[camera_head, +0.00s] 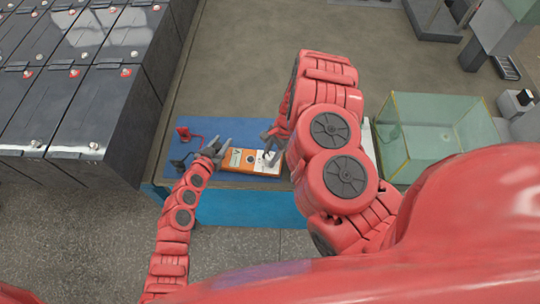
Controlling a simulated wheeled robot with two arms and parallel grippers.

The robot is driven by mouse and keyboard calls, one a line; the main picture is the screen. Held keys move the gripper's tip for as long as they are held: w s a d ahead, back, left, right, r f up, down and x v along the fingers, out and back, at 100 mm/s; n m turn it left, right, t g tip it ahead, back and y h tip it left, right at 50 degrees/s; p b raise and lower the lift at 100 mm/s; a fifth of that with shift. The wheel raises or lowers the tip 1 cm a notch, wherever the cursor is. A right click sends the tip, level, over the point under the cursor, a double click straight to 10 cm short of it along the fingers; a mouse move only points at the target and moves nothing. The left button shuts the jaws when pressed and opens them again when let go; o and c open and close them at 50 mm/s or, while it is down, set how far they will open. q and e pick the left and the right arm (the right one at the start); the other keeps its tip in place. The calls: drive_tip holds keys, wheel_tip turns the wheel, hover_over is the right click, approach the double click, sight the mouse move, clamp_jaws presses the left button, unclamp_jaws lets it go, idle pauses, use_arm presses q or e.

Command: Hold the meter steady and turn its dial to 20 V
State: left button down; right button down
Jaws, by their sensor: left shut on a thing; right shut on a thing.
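The meter (241,167) is an orange device with a pale face, lying on the blue mat (225,126) on the workbench. My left gripper (220,151) is at the meter's left end, shut on the meter. My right gripper (269,147) reaches down over the meter's right part, its fingers shut at the dial. The dial is too small and too covered by the fingers to read its setting.
Red and black test leads (184,138) lie on the mat left of the meter. A clear glass tank (432,128) stands to the right. Dark battery cabinets (100,105) with terminals fill the left side. Grey floor is open behind the bench.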

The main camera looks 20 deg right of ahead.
sight(270, 155)
drive_tip(key=shift+m, duration=0.3)
idle(0.4)
drive_tip(key=c, duration=0.5)
unclamp_jaws()
drive_tip(key=shift+w+d+r, duration=0.15)
drive_tip(key=shift+d+r, duration=0.05)
drive_tip(key=shift+r, duration=0.45)
drive_tip(key=v, duration=0.3)
drive_tip(key=shift+d+r, duration=0.1)
drive_tip(key=shift+r, duration=0.25)
drive_tip(key=w+d, duration=0.1)
drive_tip(key=d, duration=0.3)
drive_tip(key=w+d, duration=0.1)
drive_tip(key=d, duration=0.2)
drive_tip(key=w+d, duration=0.1)
drive_tip(key=d, duration=0.3)
drive_tip(key=shift+w+d+f, duration=0.1)
drive_tip(key=shift+d, duration=0.2)
use_arm(q)
drive_tip(key=shift+c, duration=1.9)
unclamp_jaws()
